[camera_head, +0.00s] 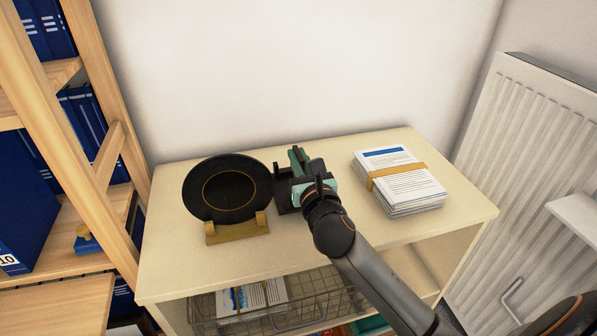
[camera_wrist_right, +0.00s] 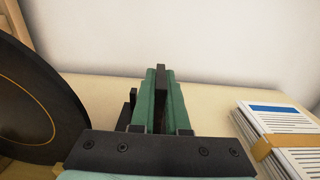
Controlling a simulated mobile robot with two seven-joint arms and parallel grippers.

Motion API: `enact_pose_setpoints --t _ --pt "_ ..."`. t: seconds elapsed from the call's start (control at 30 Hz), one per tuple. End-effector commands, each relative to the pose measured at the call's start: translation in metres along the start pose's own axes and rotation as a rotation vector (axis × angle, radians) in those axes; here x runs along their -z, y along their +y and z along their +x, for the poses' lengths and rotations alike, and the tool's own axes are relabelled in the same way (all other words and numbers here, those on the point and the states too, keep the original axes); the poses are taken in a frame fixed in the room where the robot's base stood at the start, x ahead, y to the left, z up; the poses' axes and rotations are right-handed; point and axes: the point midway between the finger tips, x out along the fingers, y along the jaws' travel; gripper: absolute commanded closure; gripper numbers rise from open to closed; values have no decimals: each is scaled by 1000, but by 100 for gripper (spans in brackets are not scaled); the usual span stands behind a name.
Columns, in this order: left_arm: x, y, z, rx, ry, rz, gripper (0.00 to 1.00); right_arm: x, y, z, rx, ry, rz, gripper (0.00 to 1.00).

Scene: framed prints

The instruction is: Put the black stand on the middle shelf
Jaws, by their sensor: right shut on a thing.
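The black stand (camera_head: 283,196) is at the low cabinet's top, just right of a round black plate. My right gripper (camera_head: 303,171) is shut on its upright part. In the right wrist view the stand's thin black upright (camera_wrist_right: 161,84) shows between the green fingers (camera_wrist_right: 160,105); the fingers and wrist hide much of the rest. I cannot tell whether the base touches the cabinet top. A wooden shelf unit (camera_head: 108,165) with several levels stands at the left; I cannot tell which shelf is the middle one. My left gripper is not in view.
The black plate (camera_head: 229,190) stands in a wooden holder (camera_head: 237,230), close to the stand. A banded paper stack (camera_head: 399,180) lies to the right. Blue binders (camera_head: 35,205) fill parts of the shelves. A wire basket (camera_head: 315,302) is below. The cabinet's front right top is clear.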

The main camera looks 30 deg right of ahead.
Motion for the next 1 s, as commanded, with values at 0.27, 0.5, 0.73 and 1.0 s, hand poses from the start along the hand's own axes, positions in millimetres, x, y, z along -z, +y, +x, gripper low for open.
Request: enact_pose_setpoints --t 0.27,0.5,0.73,1.0 --pt "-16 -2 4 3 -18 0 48 25 0 0 0 -2 1 100" --pt "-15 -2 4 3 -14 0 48 28 0 0 0 -1 0 100" --pt "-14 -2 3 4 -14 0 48 28 0 0 1 1 0 64" --pt "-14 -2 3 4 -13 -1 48 28 0 0 0 0 0 57"
